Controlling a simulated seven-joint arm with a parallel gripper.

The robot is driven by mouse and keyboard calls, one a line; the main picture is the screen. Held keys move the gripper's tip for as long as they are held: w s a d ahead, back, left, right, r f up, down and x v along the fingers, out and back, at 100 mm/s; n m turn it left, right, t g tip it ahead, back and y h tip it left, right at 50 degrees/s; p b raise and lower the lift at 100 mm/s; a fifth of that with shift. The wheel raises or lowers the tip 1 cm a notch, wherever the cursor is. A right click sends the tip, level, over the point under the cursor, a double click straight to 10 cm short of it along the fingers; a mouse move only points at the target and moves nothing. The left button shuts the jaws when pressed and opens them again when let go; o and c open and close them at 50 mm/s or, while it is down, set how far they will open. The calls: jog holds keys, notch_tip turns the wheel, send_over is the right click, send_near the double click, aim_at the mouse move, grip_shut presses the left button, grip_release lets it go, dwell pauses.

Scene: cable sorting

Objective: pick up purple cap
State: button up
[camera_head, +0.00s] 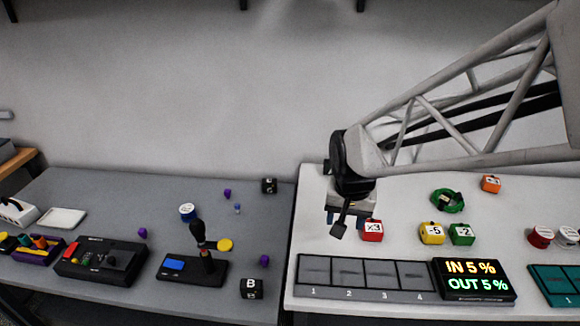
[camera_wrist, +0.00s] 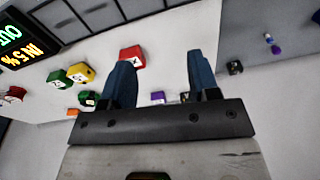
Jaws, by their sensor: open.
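A small purple object (camera_wrist: 158,97), which looks like a cap, lies on the white table. In the wrist view it shows in the gap between my fingers, close to the left one; in the head view my gripper seems to hide it. My gripper (camera_head: 350,224) hangs over the left part of the white table behind the red block. Its two dark fingers (camera_wrist: 162,68) stand wide apart with nothing held between them. Other small purple pieces lie on the grey table (camera_head: 227,193), (camera_head: 142,232), (camera_head: 264,261); their exact shape is too small to tell.
A red block (camera_head: 372,230) stands just right of my gripper. Yellow (camera_head: 431,233) and green (camera_head: 462,234) blocks, a green coil (camera_head: 447,199) and an orange block (camera_head: 491,184) are further right. A numbered tray (camera_head: 365,295) and display (camera_head: 474,281) line the front.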

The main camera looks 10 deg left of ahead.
jog(key=w+a+f, duration=0.6)
jog(key=a+f, duration=0.4)
jog(key=a, duration=0.1)
jog(key=m+g, duration=0.1)
send_over(264, 258)
notch_tip(264, 258, down, 11)
jog(key=shift+s+r, duration=0.1)
jog(key=shift+r, duration=0.1)
jog(key=shift+f, duration=0.1)
jog(key=shift+f, duration=1.15)
jog(key=shift+f, duration=0.1)
jog(key=shift+f, duration=2.5)
